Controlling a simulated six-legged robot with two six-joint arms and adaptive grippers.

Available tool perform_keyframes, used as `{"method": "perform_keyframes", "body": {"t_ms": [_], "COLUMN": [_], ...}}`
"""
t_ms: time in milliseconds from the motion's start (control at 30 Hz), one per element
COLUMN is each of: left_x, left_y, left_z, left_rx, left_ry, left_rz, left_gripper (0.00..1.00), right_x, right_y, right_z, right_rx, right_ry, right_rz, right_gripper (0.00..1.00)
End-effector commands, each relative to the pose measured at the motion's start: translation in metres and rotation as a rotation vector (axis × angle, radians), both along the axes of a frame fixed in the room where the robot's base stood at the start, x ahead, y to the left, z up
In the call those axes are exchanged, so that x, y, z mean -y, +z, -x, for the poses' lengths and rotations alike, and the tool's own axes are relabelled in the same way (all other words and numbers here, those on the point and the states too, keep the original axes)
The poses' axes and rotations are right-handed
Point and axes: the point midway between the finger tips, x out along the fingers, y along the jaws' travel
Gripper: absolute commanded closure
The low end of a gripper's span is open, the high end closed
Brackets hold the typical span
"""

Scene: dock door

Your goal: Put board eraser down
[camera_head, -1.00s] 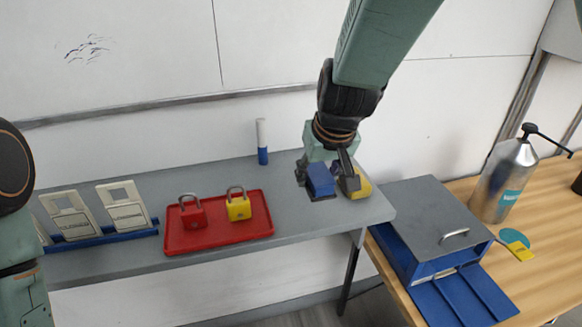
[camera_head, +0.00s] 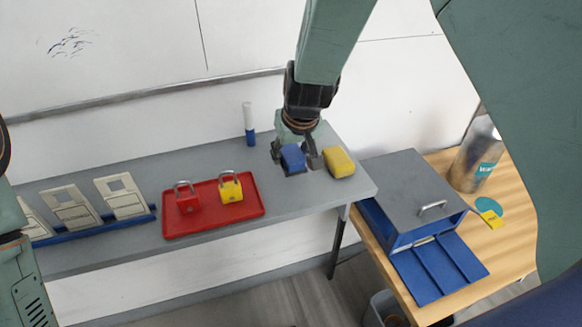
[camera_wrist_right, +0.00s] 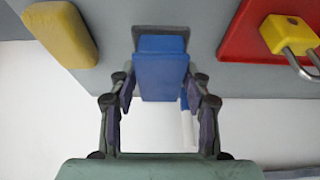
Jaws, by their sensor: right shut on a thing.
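The board eraser, a blue block (camera_head: 292,157) with a dark lower part, is at the right end of the grey shelf (camera_head: 318,194). In the right wrist view the blue block (camera_wrist_right: 160,76) sits between the two fingers. My right gripper (camera_head: 297,160) is shut on it, pointing down, just left of a yellow block (camera_head: 338,162). I cannot tell whether the eraser's underside touches the shelf. My left gripper is out of view; only part of my left arm shows at the left edge.
A red tray (camera_head: 250,208) with a red padlock (camera_head: 187,198) and a yellow padlock (camera_head: 230,188) lies to the left. A blue-and-white marker (camera_head: 249,124) stands behind. A grey-lidded blue box (camera_head: 405,190) and a metal bottle (camera_head: 475,155) are on the wooden table at right.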

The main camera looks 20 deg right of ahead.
Motion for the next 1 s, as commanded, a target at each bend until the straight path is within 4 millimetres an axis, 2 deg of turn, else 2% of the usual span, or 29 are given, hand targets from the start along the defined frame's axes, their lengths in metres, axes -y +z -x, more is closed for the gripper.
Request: {"method": "perform_keyframes", "body": {"t_ms": [167, 400, 800, 833, 1000], "left_x": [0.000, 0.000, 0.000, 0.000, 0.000], "left_y": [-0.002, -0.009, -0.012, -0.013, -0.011], "left_z": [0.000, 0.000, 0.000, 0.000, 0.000], "left_rx": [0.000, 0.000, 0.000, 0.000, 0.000], "left_ry": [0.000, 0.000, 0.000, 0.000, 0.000], "left_rz": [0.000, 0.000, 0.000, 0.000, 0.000], "left_gripper": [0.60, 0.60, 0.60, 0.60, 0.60], "right_x": [0.000, 0.000, 0.000, 0.000, 0.000], "right_y": [-0.012, -0.043, -0.047, -0.047, -0.046], "right_z": [-0.001, 0.000, -0.001, 0.000, 0.000], "right_rx": [0.002, 0.000, 0.002, 0.002, 0.002], "right_ry": [0.000, -0.001, 0.000, 0.000, 0.000], "right_rz": [0.000, 0.000, 0.000, 0.000, 0.000], "right_gripper": [0.77, 0.77, 0.77, 0.51, 0.36]}}
